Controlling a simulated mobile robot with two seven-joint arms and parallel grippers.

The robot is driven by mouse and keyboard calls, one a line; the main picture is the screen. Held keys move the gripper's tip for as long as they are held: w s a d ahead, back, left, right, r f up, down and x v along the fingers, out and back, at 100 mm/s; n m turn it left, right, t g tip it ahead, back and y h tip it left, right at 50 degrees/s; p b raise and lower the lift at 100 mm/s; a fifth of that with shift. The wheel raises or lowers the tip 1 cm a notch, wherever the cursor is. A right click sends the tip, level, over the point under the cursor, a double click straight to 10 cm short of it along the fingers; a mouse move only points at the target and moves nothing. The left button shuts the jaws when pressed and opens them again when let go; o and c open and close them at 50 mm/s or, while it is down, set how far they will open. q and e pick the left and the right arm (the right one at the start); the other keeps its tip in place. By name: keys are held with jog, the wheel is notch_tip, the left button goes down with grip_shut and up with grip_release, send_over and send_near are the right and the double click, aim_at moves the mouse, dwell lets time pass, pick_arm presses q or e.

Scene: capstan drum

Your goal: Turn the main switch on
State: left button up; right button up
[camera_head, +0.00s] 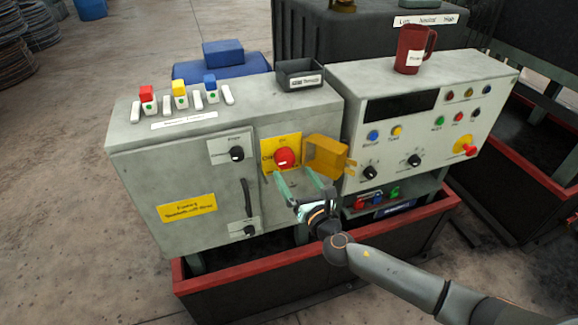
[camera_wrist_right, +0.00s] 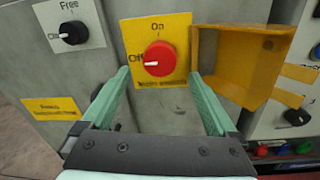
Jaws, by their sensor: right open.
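The main switch is a red round knob (camera_head: 283,157) on a yellow plate (camera_head: 268,148) on the front of the left grey cabinet. In the right wrist view the red knob (camera_wrist_right: 159,58) has a light mark toward its left side, near the word "Off"; "On" is printed above it. A yellow cover (camera_head: 325,155) stands swung open to the right of the plate; it also shows in the right wrist view (camera_wrist_right: 240,62). My right gripper (camera_head: 302,178) is open and empty, its two green fingers just below and either side of the knob. My left gripper is not in view.
A black "Free" knob (camera_wrist_right: 74,33) and a handle (camera_head: 246,198) sit left of the switch. The right panel (camera_head: 440,120) holds buttons, knobs and a red emergency button (camera_head: 466,150). A red mug (camera_head: 411,52) and a black tray (camera_head: 299,76) stand on top.

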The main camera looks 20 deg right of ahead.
aim_at(287, 164)
jog(key=shift+w+a, duration=0.15)
jog(key=shift+w, duration=0.9)
jog(key=shift+w+a, duration=0.1)
jog(key=shift+w, duration=0.95)
jog(key=c, duration=1.4)
jog(key=shift+f, duration=0.1)
